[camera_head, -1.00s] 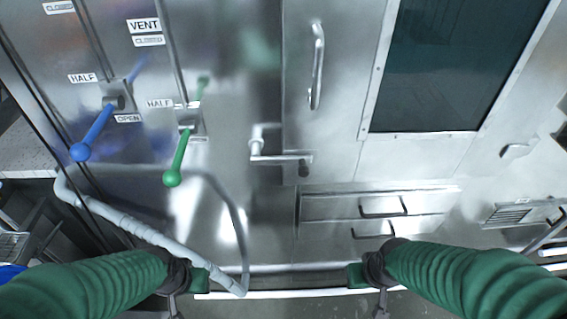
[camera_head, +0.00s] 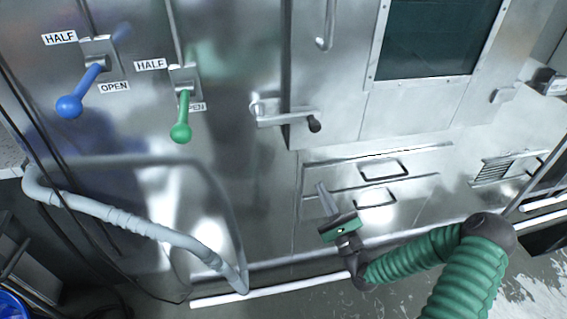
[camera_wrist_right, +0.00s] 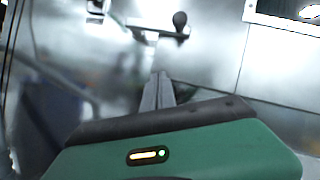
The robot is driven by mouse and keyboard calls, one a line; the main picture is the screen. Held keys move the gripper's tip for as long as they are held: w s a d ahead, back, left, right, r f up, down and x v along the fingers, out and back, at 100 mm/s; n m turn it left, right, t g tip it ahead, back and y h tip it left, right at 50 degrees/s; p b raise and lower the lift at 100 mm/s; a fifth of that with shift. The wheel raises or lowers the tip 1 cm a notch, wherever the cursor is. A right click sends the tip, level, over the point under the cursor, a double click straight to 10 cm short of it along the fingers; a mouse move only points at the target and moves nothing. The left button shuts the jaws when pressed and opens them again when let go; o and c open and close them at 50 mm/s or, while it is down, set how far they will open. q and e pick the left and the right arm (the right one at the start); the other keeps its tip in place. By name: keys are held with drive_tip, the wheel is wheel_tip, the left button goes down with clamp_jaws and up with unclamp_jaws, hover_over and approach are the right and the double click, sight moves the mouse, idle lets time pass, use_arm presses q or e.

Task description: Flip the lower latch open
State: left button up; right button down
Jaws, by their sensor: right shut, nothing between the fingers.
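The lower latch (camera_head: 283,119) is a metal lever with a dark knob (camera_head: 314,123) at its right end. It sits at the lower left corner of the metal door and lies nearly horizontal. In the right wrist view the latch (camera_wrist_right: 155,29) shows ahead at the top, its knob (camera_wrist_right: 180,20) at the right. My right gripper (camera_head: 321,186) is shut and empty, below the latch and apart from it, fingers pointing up toward it. Its closed fingers (camera_wrist_right: 158,80) also show in the right wrist view. My left gripper is out of view.
A blue-knobbed lever (camera_head: 82,90) and a green-knobbed lever (camera_head: 183,116) stand left of the latch. A pale hose (camera_head: 120,216) hangs at lower left. Drawers with handles (camera_head: 382,170) lie right of my right gripper. A door handle (camera_head: 327,30) is above the latch.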

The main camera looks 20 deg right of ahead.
drive_tip(key=s+d+m+t+h, duration=0.1)
drive_tip(key=m, duration=0.1)
drive_tip(key=d+r+m+h, duration=0.1)
drive_tip(key=m, duration=0.1)
drive_tip(key=shift+s+d+r+t+h, duration=0.1)
drive_tip(key=shift+s+d+t+h, duration=0.05)
drive_tip(key=shift+s+t+h, duration=0.2)
drive_tip(key=shift+r, duration=0.1)
drive_tip(key=s+a+r+p+x, duration=0.1)
drive_tip(key=r+p+x, duration=0.1)
drive_tip(key=x, duration=1)
drive_tip(key=shift+r+p, duration=0.35)
drive_tip(key=shift+p, duration=0.05)
